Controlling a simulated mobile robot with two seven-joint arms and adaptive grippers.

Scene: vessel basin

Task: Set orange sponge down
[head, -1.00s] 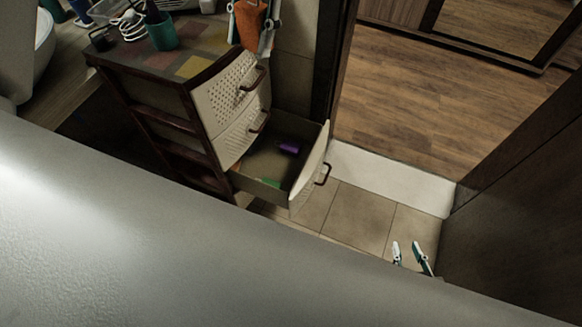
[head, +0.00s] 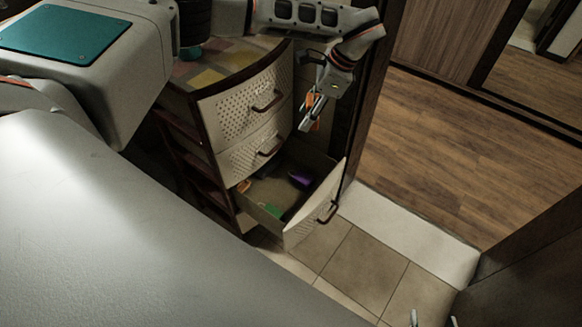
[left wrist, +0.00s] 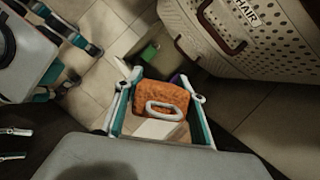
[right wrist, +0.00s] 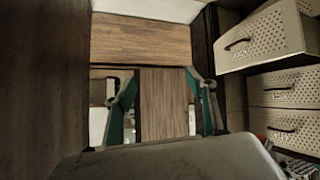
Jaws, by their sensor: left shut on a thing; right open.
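The orange sponge (left wrist: 160,98) is held between the fingers of my left gripper, which is shut on it; a pale loop shows over the sponge. In the head view my left gripper (head: 309,115) hangs above the open drawer (head: 320,207) of the cabinet, pointing down, and mostly hides the sponge (head: 315,98). The sponge is clear of the drawer. My right gripper (right wrist: 165,95) is open and empty, well away from the drawer; only its fingertips show at the bottom edge of the head view (head: 432,320).
The open drawer holds a purple item (head: 301,179), a green item (head: 273,210) and a small orange item (head: 243,186). Two closed drawers (head: 237,108) are above it. A dark door frame (head: 372,95) stands close on the right. Tiled floor (head: 355,262) is clear in front.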

